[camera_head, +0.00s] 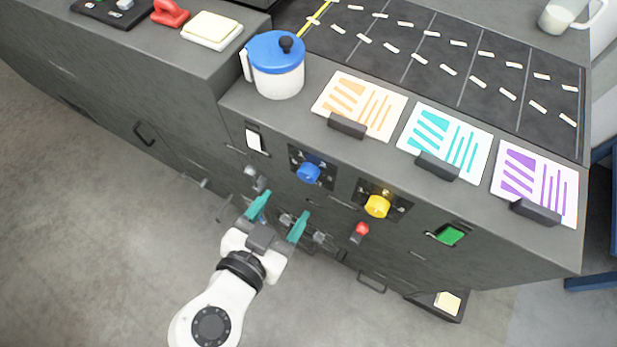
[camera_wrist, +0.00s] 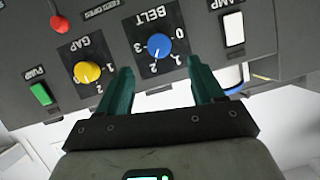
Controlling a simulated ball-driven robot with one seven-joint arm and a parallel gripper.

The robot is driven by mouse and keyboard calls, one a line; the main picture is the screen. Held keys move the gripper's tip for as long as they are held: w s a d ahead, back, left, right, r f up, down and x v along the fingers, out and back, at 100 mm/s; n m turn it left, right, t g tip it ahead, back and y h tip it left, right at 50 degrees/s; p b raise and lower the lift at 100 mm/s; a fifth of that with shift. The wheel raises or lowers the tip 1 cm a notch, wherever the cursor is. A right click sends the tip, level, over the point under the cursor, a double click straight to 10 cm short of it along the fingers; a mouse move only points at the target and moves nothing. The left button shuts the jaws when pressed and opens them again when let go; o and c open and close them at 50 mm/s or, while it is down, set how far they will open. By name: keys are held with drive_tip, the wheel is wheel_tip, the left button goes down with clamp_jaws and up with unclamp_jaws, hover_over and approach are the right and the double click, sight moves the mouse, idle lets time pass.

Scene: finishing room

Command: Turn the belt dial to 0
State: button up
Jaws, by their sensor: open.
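The blue belt dial (camera_head: 308,173) sits on a dark plate on the cabinet's front. In the wrist view the dial (camera_wrist: 158,45) appears upside down under the word BELT, with numbers 0 to 3 around it. A small pale mark on the knob's lower part seems to face toward the 2, but the exact setting is unclear. My gripper (camera_head: 284,205) has two teal fingers spread apart and empty, below and left of the dial in the head view. In the wrist view the gripper's fingertips (camera_wrist: 159,64) straddle the dial's picture, apart from it.
Right of the belt dial are a yellow GAP dial (camera_head: 377,206), a red knob (camera_head: 361,230) and a green PUMP switch (camera_head: 450,235). A white LAMP switch (camera_head: 254,140) is at its left. A blue-lidded pot (camera_head: 278,75) and cards stand on top.

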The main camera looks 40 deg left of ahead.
sight(305, 179)
drive_tip(key=p+x, duration=0.1)
drive_tip(key=x, duration=0.8)
drive_tip(key=shift+d+f, duration=0.1)
drive_tip(key=c, duration=1.1)
